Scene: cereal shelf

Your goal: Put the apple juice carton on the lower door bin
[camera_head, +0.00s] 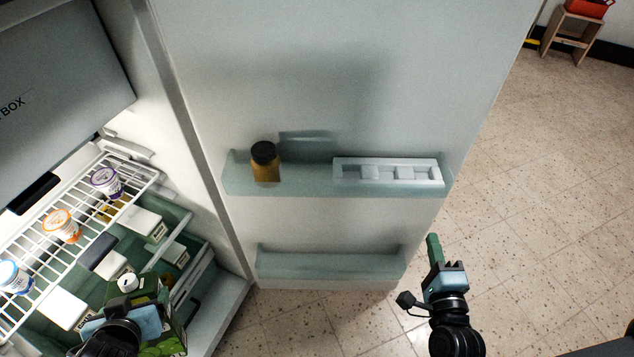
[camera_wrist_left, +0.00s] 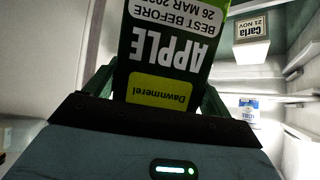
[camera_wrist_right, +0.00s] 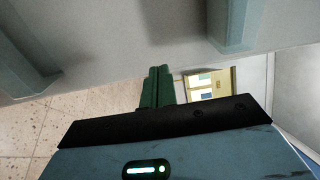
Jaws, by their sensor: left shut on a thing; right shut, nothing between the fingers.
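The apple juice carton (camera_head: 150,290) is dark green with a white cap. It is at the lower left of the head view, in front of the fridge shelves. My left gripper (camera_head: 135,322) is shut on it. In the left wrist view the carton (camera_wrist_left: 165,50) fills the space between the fingers, its "APPLE" label upside down. The lower door bin (camera_head: 330,264) is empty, low on the open fridge door, to the right of the carton. My right gripper (camera_head: 435,255) is shut and empty, right of that bin; its closed fingers show in the right wrist view (camera_wrist_right: 158,85).
The upper door bin (camera_head: 290,187) holds a dark-lidded jar (camera_head: 265,162) and a white tray (camera_head: 388,171). A wire shelf (camera_head: 135,177) at left carries several small cups. White-topped boxes sit below it. Open floor lies right of the door, with a wooden stool (camera_head: 570,38) far back.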

